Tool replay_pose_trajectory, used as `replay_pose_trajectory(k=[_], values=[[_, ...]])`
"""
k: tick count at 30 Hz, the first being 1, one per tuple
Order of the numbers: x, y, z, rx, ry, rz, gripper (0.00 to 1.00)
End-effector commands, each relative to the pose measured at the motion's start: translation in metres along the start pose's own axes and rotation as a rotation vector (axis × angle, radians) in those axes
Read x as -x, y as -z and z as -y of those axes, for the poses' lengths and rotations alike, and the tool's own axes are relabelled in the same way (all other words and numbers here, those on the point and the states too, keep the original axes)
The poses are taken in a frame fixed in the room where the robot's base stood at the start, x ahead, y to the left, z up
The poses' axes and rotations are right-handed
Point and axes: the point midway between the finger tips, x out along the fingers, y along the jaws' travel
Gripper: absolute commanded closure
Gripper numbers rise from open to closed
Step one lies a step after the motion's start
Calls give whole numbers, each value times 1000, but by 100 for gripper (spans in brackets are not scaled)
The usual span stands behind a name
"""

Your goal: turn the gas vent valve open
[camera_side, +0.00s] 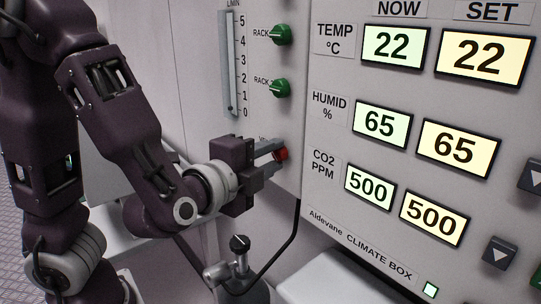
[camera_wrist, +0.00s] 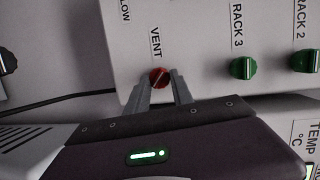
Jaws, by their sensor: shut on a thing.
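The gas vent valve is a small red knob (camera_side: 282,154) on the grey panel, below the two green rack knobs. In the wrist view the red knob (camera_wrist: 159,77) sits under the label VENT, with a pale line across its face that runs at a slant. My gripper (camera_side: 272,157) is at the panel, its two fingers around the red knob and shut on it. In the wrist view my gripper's fingertips (camera_wrist: 161,82) lie on either side of the knob. The fingers hide part of its sides.
Green knobs for rack 3 (camera_wrist: 243,68) and rack 2 (camera_wrist: 305,61) are beside the vent knob in the wrist view. A flow gauge (camera_side: 229,66) is left of the knobs. The climate box panel (camera_side: 330,180) is to the right. A black-topped fitting (camera_side: 240,244) stands below my gripper.

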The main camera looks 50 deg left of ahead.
Motion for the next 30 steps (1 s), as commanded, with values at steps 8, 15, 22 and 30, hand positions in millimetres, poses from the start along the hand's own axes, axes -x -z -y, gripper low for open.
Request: replay_pose_trajectory(k=[8,15,22,30], values=[[0,0,-2,-72,17,8,100],[0,0,-1,-83,21,10,100],[0,0,-1,-82,21,10,100],[0,0,-1,-82,22,9,51]])
